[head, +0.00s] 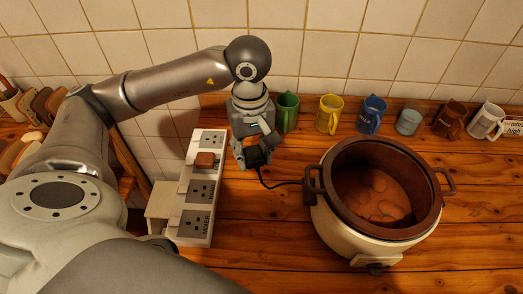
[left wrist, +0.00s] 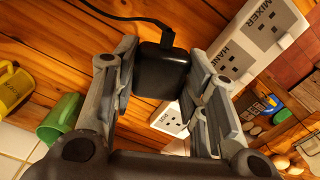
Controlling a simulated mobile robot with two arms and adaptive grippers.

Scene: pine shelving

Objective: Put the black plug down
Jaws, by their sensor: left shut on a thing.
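My left gripper (head: 252,160) is shut on the black plug (head: 258,154), just right of the white socket strip (head: 213,139). In the left wrist view the plug (left wrist: 163,70) sits between the two fingers, with its black cable (left wrist: 120,17) leading off to the upper left. In the head view the cable runs right to the slow cooker (head: 338,228). I cannot tell whether the plug touches the wooden worktop. My right gripper is not in view.
A brown plug (head: 206,160) sits on the strip. Mugs in a row along the tiled wall include a green one (head: 288,113) close behind my gripper and a yellow one (head: 329,114). Bare worktop (head: 262,235) lies between strip and cooker.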

